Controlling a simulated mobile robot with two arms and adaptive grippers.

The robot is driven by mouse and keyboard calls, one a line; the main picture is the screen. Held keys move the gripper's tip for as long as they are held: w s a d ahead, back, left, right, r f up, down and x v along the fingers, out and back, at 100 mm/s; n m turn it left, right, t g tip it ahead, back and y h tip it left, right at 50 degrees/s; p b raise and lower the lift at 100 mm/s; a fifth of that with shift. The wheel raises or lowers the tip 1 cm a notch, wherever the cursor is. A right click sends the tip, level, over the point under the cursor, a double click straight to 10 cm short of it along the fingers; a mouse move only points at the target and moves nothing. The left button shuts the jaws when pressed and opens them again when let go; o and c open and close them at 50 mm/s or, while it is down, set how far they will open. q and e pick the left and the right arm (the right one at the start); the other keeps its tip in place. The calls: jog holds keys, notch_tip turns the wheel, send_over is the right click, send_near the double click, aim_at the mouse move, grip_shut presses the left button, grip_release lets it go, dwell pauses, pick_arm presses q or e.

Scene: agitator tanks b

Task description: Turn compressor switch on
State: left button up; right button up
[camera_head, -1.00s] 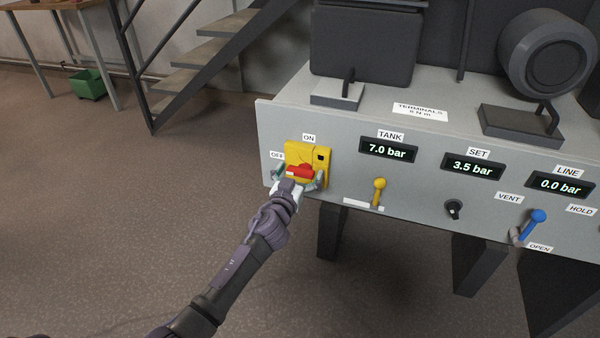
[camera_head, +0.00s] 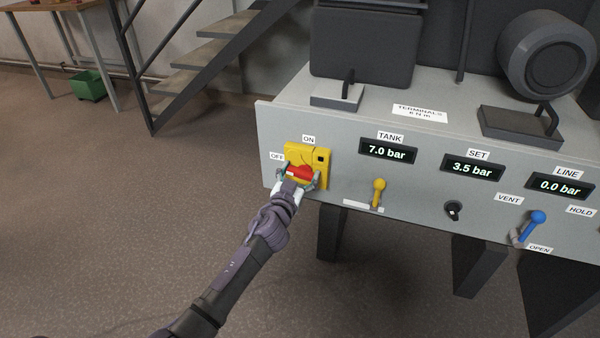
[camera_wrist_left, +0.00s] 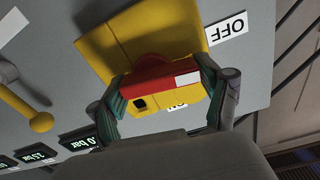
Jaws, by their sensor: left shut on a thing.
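The compressor switch has a yellow plate (camera_head: 294,149) on the left end of the grey panel, with a red handle (camera_head: 300,172). The ON label (camera_head: 309,139) is above it and the OFF label (camera_head: 277,156) is at its left. My left gripper (camera_head: 297,177) is shut on the red handle and partly hides it. In the left wrist view, the red handle (camera_wrist_left: 155,85) lies between both fingers, its white mark at the end toward the OFF label (camera_wrist_left: 226,29). The ON label is mostly hidden there behind the handle. My right gripper is not in view.
Right of the switch are a yellow lever (camera_head: 379,188), a black knob (camera_head: 453,210) and a blue lever (camera_head: 534,222). Displays read TANK 7.0 bar, SET 3.5 bar and LINE 0.0 bar. The floor left of the panel is clear; stairs (camera_head: 205,55) stand behind.

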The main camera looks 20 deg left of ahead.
pick_arm(q)
jog(key=m, duration=0.4)
jog(key=shift+d+r, duration=0.1)
jog(key=m, duration=0.3)
jog(key=shift+d, duration=0.1)
jog(key=m, duration=0.4)
jog(key=shift+d+m+p, duration=0.2)
jog(key=shift+m+p, duration=0.1)
jog(key=m, duration=0.4)
jog(key=shift+d+m, duration=0.15)
jog(key=shift+m, duration=0.15)
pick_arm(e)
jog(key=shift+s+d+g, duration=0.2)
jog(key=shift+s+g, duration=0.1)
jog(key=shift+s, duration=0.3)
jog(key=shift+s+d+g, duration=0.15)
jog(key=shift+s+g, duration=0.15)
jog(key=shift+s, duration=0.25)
pick_arm(q)
jog(key=o, duration=1.1)
jog(key=shift+s, duration=0.1)
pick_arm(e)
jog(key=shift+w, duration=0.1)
pick_arm(q)
jog(key=s, duration=1.2)
jog(key=shift+a, duration=0.2)
